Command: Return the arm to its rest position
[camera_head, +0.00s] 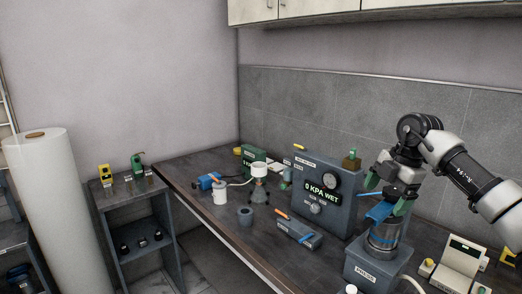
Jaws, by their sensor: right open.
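My right arm comes in from the right. My right gripper (386,195) is open, just above the dark cylinder (385,236) on the box labelled PRESS (371,271). A flat blue piece (378,212) shows between the fingers and the cylinder; I cannot tell whether it touches either. My left gripper is not in view.
The grey unit reading "0 KPA WET" (324,194) stands left of my right gripper. A cream device (457,265) stands at the right. A grey box with an orange bar (299,235), a white cup (220,196) and a funnel (259,170) are further left. Wall cabinets (320,8) hang above.

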